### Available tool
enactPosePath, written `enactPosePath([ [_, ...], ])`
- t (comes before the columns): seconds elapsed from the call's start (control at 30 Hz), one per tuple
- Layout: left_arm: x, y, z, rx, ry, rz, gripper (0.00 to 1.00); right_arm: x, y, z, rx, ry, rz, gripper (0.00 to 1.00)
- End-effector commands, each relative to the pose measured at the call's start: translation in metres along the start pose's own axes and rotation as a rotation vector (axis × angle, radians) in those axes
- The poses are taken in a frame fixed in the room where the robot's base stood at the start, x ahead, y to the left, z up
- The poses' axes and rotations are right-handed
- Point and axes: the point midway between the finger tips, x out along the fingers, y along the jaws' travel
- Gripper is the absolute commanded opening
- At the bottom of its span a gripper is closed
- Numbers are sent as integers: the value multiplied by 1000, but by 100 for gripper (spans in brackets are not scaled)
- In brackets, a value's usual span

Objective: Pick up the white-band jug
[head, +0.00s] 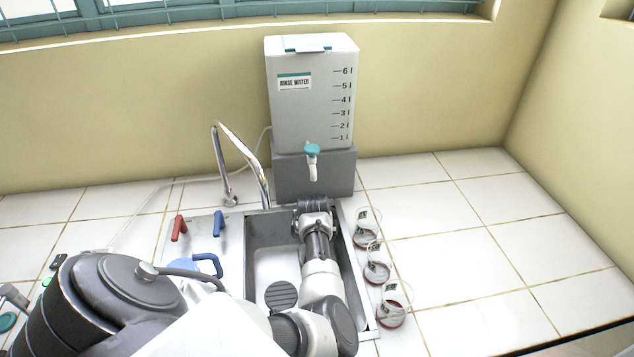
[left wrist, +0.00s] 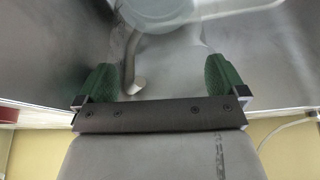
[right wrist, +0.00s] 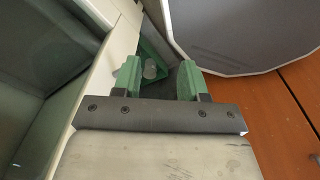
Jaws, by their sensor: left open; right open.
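I cannot make out a white band on any vessel. Three small clear vessels with red liquid, (head: 366,240), (head: 377,272) and (head: 391,314), stand in a row right of the sink. A red handle (head: 179,228) and two blue handles, (head: 218,222) and (head: 207,263), show left of the sink; what they belong to is unclear. My left arm reaches over the sink, its gripper hidden in the head view. In the left wrist view my left gripper (left wrist: 160,84) is open and empty. My right gripper (right wrist: 158,80) is open and empty, outside the head view.
The steel sink (head: 262,245) has a dark drain (head: 281,295) and a tall tap (head: 243,150). A rinse water tank (head: 312,105) stands behind it. The tiled counter (head: 480,230) is clear at right. A green bin (right wrist: 155,48) lies beyond my right gripper.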

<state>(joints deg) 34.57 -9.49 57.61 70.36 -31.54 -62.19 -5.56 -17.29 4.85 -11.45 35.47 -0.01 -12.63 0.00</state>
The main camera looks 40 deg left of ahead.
Motion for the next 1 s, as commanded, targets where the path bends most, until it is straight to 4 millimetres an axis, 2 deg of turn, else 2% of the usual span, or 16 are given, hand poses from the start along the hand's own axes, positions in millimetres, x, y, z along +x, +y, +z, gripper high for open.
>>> enactPosePath([
  [0.33, 6, 0, 0, -1, 0, 0, 100, 0, -7, -4, 4, 5, -9, 43],
  [0.77, 6, 0, 0, -1, 2, 0, 34, 0, -6, -4, 3, 6, -8, 43],
  [1.0, 6, 0, 0, 0, 1, 0, 33, 0, -3, -3, 2, 5, -4, 43],
])
